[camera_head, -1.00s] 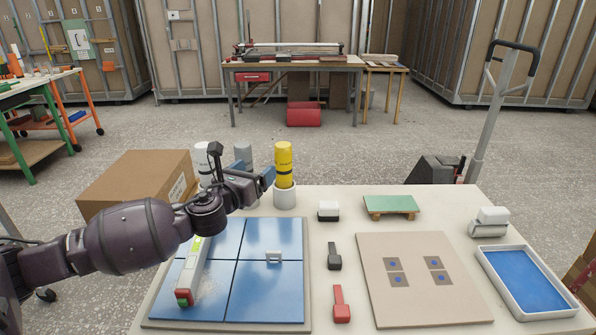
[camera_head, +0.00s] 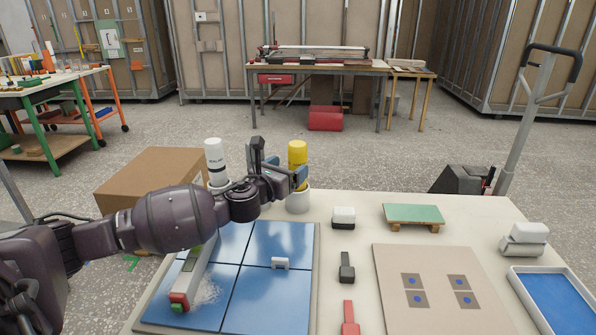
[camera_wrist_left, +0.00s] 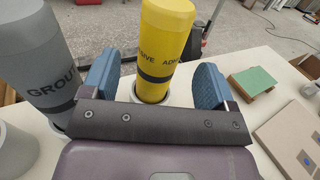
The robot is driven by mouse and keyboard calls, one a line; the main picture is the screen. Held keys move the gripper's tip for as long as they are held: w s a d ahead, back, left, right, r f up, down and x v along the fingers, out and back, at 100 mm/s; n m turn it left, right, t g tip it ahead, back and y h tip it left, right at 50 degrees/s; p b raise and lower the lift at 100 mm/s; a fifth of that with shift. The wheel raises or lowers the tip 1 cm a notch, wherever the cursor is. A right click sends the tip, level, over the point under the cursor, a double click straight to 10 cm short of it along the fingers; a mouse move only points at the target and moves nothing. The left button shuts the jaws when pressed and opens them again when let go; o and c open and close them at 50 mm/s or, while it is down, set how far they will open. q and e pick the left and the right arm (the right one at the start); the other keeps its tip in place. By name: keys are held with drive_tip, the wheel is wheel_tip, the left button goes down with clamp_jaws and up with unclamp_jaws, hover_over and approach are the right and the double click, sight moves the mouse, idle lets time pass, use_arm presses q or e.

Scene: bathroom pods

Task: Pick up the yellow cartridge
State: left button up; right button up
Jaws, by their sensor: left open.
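The yellow cartridge (camera_head: 297,153) stands upright in a white round holder (camera_head: 298,201) at the far left part of the table. In the left wrist view the yellow cartridge (camera_wrist_left: 162,45) stands between the two blue fingers of my left gripper (camera_wrist_left: 158,85), which are apart with gaps on both sides. In the head view my left gripper (camera_head: 287,178) is at the cartridge's lower part and partly hides it. My right gripper is not in view.
A grey cartridge (camera_wrist_left: 40,60) stands close left of the left finger. A white cartridge (camera_head: 214,160) stands left of my wrist. Blue tiles (camera_head: 270,295), a green-topped stand (camera_head: 414,214) and a board (camera_head: 440,260) lie on the table. A cardboard box (camera_head: 150,178) is behind my arm.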

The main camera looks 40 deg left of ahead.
use_arm(q)
drive_tip(key=shift+w+a+r+b, duration=0.15)
drive_tip(key=shift+w+b, duration=0.4)
drive_tip(key=shift+w, duration=1.85)
drive_tip(key=c, duration=1)
drive_tip(key=shift+c, duration=1.1)
drive_tip(key=shift+r, duration=0.15)
